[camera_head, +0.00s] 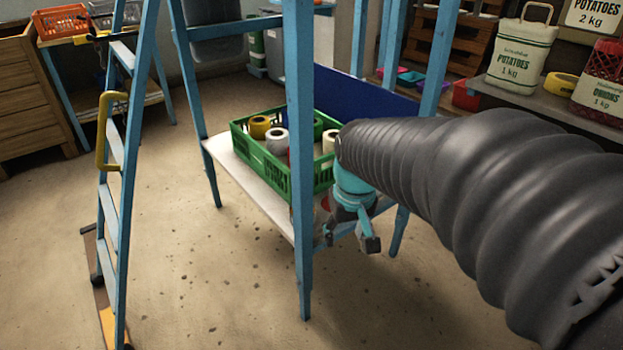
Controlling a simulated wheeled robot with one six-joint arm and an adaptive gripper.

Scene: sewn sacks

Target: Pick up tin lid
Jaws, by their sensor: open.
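I cannot make out a tin lid for certain in the head view. A small red patch (325,203) shows just left of my gripper, at the shelf's edge; it is too small and too covered to tell what it is. My gripper (348,241) is open, with its grey fingers pointing down in front of the white shelf (249,184). I see nothing between the fingers. My dark ribbed arm sleeve hides the right part of the shelf and what lies there.
A green crate (265,165) with several spools stands on the shelf. A blue post (299,120) rises close left of my gripper. A blue stepladder (127,160) stands at left. A counter (540,97) with sacks is at the back right. The floor between ladder and shelf is clear.

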